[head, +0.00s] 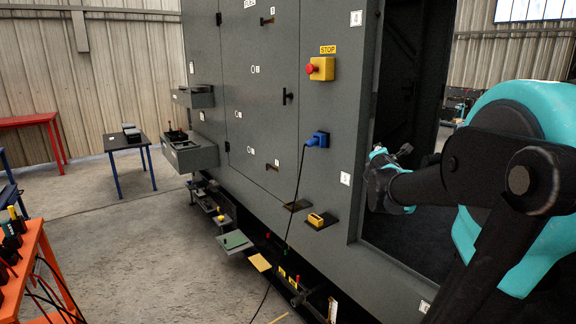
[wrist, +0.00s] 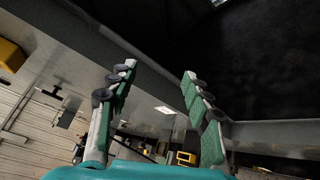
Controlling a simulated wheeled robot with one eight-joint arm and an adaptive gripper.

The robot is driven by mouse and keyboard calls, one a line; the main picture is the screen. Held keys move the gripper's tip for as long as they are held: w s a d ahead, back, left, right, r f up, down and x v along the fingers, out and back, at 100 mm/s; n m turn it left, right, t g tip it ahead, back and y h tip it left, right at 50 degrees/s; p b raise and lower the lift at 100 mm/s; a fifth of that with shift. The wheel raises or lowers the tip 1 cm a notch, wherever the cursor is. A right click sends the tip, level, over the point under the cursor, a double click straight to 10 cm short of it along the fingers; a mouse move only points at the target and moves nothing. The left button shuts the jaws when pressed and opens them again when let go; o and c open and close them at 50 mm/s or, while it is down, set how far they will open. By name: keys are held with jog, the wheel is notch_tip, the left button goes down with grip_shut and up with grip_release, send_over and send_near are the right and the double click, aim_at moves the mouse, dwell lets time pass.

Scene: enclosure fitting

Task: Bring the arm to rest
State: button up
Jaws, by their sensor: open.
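My arm reaches in from the right in the head view. My gripper (head: 386,152) is at the dark doorway of the large grey enclosure (head: 255,100), right of its front panel. In the wrist view my gripper (wrist: 160,72) has its two green-padded fingers spread apart, with nothing between them. The enclosure's grey edge (wrist: 270,132) and dark interior lie beyond the fingers. Whether any part of my arm touches the door frame cannot be told.
A yellow box with a red stop button (head: 320,68) and a blue plug (head: 319,139) with a hanging black cable stick out from the panel. Grey bins (head: 190,155) and small shelves jut out at left. An orange rack (head: 30,260) stands front left. Open floor lies between.

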jog(key=s+a+f+m+g+y, duration=0.1)
jog(key=s+a+f+m+g, duration=0.2)
jog(key=s+f+m, duration=0.5)
jog(key=s+a+f+m+g+y, duration=0.2)
jog(key=s+f+m+g, duration=0.3)
jog(key=s+f, duration=0.8)
notch_tip(320, 180, down, 6)
jog(key=a+m, duration=0.1)
jog(key=m, duration=0.2)
jog(key=shift+s+a+r+g, duration=0.2)
jog(key=shift+s+a+g, duration=0.1)
jog(key=shift+s+a, duration=0.05)
jog(key=s+a+f+m+g+y, duration=0.1)
jog(key=s+a+f, duration=0.1)
jog(key=s+a+f+m, duration=0.1)
jog(key=s+f, duration=0.1)
jog(key=s, duration=0.1)
jog(key=s+a+f+m+g+y, duration=0.1)
jog(key=s+a, duration=0.1)
jog(key=s, duration=0.1)
jog(key=shift+s+a+f+m+g+y, duration=0.2)
jog(key=shift+a+f+m+g+y, duration=0.1)
jog(key=shift+f+m, duration=0.1)
jog(key=shift+c, duration=0.4)
